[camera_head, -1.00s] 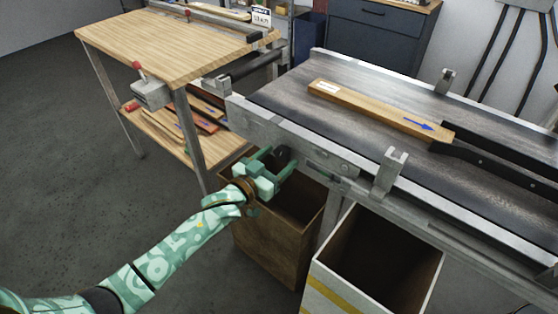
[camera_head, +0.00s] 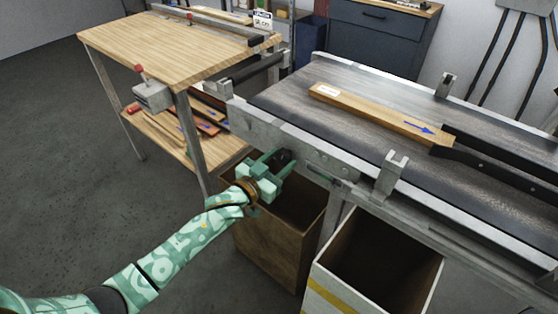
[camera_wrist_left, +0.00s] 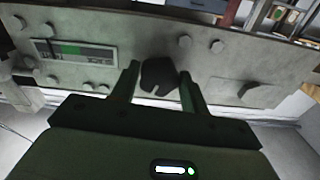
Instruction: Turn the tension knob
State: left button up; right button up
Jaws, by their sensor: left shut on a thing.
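The tension knob (camera_wrist_left: 158,77) is a small black knob on the grey side plate of the conveyor. In the left wrist view it sits between the two fingers of my left gripper (camera_wrist_left: 158,88). In the head view my left gripper (camera_head: 275,165) reaches the conveyor's near side, and the knob (camera_head: 285,155) shows as a dark spot at its fingertips. The gripper is shut on the knob. A gauge strip with a green part (camera_wrist_left: 75,52) is on the plate left of the knob in the wrist view. My right gripper is not in view.
A wooden board with a blue arrow (camera_head: 380,112) lies on the conveyor belt (camera_head: 300,98). A brown bin (camera_head: 270,245) and a white bin with a yellow stripe (camera_head: 333,292) stand below. A wooden workbench (camera_head: 165,48) stands at the back left. Open floor lies left.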

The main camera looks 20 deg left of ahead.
pick_arm(q)
jog(key=m+p, duration=0.1)
jog(key=m, duration=0.2)
jog(key=shift+m+p, duration=0.3)
jog(key=shift+m, duration=1.4)
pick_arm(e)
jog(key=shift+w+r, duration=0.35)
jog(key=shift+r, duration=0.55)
pick_arm(q)
jog(key=shift+m, duration=0.3)
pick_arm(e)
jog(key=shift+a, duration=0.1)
pick_arm(q)
jog(key=o, duration=1)
jog(key=p+v, duration=0.4)
jog(key=v, duration=1.2)
jog(key=shift+s+a, duration=0.1)
jog(key=shift+s, duration=0.1)
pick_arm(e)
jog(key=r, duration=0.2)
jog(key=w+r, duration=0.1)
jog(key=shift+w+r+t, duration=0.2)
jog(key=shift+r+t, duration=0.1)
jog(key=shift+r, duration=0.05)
